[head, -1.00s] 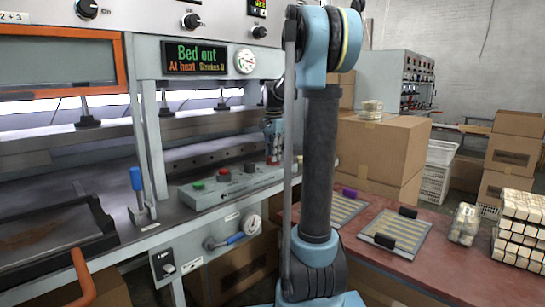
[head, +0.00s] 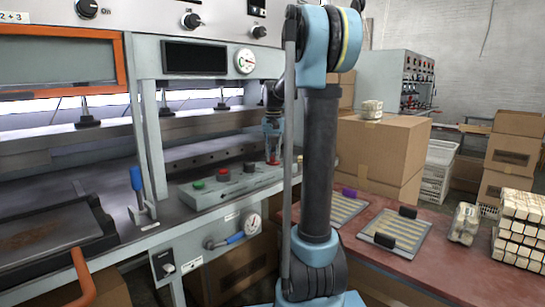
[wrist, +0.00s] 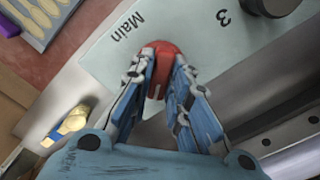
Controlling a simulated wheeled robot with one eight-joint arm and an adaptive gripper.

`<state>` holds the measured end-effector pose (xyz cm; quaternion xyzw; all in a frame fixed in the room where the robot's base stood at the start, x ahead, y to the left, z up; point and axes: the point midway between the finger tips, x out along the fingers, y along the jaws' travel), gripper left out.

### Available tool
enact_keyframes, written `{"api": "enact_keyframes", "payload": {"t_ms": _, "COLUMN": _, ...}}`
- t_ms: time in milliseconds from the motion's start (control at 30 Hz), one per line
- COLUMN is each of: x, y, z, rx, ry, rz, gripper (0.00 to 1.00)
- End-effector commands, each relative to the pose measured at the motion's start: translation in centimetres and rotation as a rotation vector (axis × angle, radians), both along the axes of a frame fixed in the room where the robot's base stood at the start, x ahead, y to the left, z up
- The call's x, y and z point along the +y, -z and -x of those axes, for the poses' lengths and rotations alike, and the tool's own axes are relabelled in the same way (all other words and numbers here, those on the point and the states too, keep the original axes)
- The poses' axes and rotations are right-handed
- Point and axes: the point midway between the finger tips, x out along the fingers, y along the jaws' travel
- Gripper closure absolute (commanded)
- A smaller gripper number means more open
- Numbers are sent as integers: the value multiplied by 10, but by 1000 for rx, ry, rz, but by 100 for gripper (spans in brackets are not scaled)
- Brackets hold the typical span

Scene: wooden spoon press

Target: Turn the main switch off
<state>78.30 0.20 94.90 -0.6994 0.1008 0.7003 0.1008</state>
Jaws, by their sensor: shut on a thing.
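The main switch is a red knob (wrist: 160,52) beside the label "Main" on a pale control box (head: 232,186). In the wrist view my gripper (wrist: 163,82) has its blue fingers closed on both sides of the red knob. In the head view my gripper (head: 272,148) points down at the right end of the box, and a bit of the red knob shows below it. The display (head: 195,57) on the press is dark.
Green, red and black buttons sit on the box left of my gripper. A blue-handled lever (head: 136,182) stands further left. A gauge with a blue-handled valve (head: 235,238) is on the front panel below. The red table (head: 450,265) at right holds trays and spoon bundles.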

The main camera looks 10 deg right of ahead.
Motion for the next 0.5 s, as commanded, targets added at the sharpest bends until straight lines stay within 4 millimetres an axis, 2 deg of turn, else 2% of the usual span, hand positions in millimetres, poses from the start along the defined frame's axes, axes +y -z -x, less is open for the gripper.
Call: {"api": "enact_keyframes", "payload": {"t_ms": 500, "x": 0, "y": -1, "z": -1, "rx": -2, "ry": -486, "rz": -1, "gripper": 100}}
